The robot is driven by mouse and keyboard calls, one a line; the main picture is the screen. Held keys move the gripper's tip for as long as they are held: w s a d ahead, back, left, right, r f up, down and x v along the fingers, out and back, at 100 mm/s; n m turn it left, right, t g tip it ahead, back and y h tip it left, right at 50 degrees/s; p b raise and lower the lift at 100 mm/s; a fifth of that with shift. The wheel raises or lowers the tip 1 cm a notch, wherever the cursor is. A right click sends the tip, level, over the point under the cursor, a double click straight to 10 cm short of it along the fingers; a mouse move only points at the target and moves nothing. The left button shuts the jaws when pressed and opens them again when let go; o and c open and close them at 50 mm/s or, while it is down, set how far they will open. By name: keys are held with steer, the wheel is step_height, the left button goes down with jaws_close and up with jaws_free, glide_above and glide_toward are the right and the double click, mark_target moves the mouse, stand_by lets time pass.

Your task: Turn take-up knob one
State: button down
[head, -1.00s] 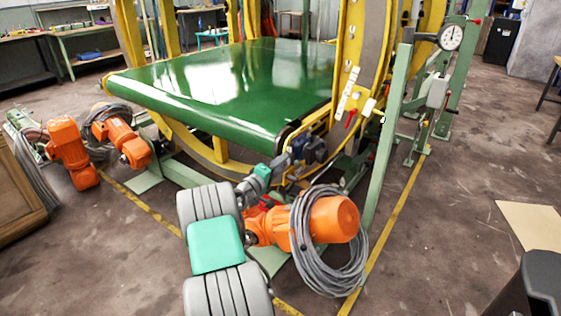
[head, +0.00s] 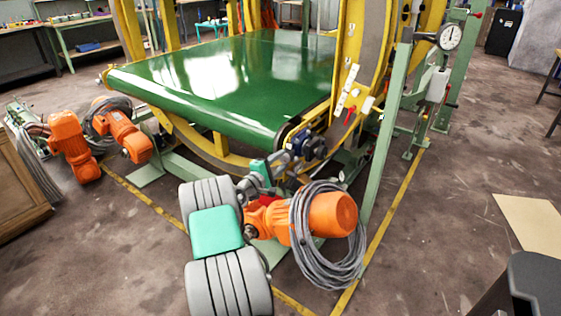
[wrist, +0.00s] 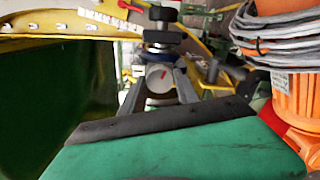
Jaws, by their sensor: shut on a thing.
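My gripper (wrist: 158,90) is at the front corner of the green belt, beside the yellow frame. In the wrist view its two dark fingers stand on either side of a round, pale-faced knob (wrist: 160,77) with a red mark, and are shut on it. In the head view my gripper (head: 281,161) reaches the dark blue take-up hardware (head: 297,142), and its fingers hide most of the held knob. A second black knob (head: 316,148) sits just right of it. The wrist view shows black knob parts (wrist: 163,14) beyond the held one. I cannot read any knob number.
An orange motor with coiled grey cable (head: 329,214) stands close to the right of my arm. A green post (head: 388,130) with a dial gauge (head: 449,37) rises farther right. The green belt (head: 230,85) lies behind. Open floor is at the right.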

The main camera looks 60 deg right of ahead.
stand_by(0.3)
steer(key=c, duration=0.9)
jaws_free()
steer(key=a, duration=0.2)
steer(key=w+a, duration=0.1)
steer(key=a, duration=0.4)
steer(key=shift+w+a+p, duration=0.15)
steer(key=shift+a+p, duration=0.2)
steer(key=shift+a, duration=0.05)
